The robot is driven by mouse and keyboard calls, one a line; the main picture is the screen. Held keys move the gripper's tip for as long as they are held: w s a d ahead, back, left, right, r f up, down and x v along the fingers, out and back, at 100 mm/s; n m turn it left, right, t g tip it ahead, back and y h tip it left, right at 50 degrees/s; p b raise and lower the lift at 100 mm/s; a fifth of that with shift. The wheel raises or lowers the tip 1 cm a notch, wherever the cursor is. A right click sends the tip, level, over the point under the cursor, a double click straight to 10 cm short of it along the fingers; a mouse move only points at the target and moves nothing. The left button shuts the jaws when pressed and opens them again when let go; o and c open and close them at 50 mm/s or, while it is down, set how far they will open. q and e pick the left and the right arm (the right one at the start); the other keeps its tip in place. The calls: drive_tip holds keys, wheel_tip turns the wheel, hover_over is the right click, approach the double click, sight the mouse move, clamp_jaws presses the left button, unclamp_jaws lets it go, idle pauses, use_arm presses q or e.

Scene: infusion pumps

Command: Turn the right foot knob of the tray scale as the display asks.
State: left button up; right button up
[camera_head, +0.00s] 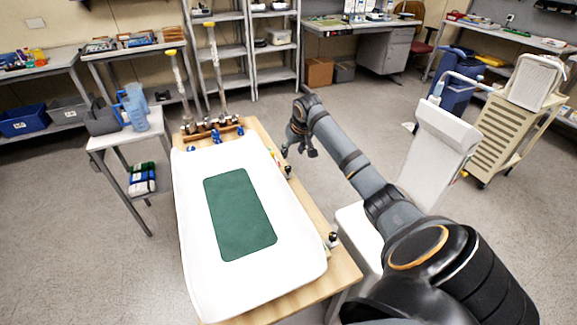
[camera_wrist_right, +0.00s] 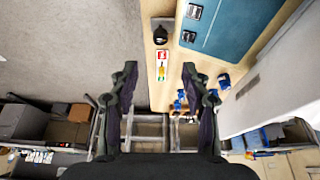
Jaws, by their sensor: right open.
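The tray scale has a long white tray (camera_head: 205,275) with a green mat (camera_head: 240,213) on it, standing on a wooden tabletop (camera_head: 318,288). A small dark knob (camera_head: 333,240) shows beside the tray's right edge near the front. In the right wrist view a black knob (camera_wrist_right: 159,35) stands on the wood, beyond my fingertips. I cannot tell whether these are the same knob. My right gripper (camera_head: 299,150) is open and empty beside the table's far right part; its two fingers also show in the wrist view (camera_wrist_right: 160,75). My left gripper is out of view. No display text is readable.
A red, yellow and green label (camera_wrist_right: 161,63) lies near the black knob, beside a teal panel (camera_wrist_right: 232,22). Blue-handled fittings (camera_head: 216,136) stand at the tray's far end. A white chair-like unit (camera_head: 440,145) stands right of my arm. Open floor lies beyond the gripper.

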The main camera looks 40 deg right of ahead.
sight(288, 167)
drive_tip(key=x, duration=1.1)
drive_tip(key=shift+a+f+b, duration=0.1)
drive_tip(key=shift+b, duration=0.2)
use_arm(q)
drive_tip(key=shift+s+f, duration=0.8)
use_arm(e)
clamp_jaws()
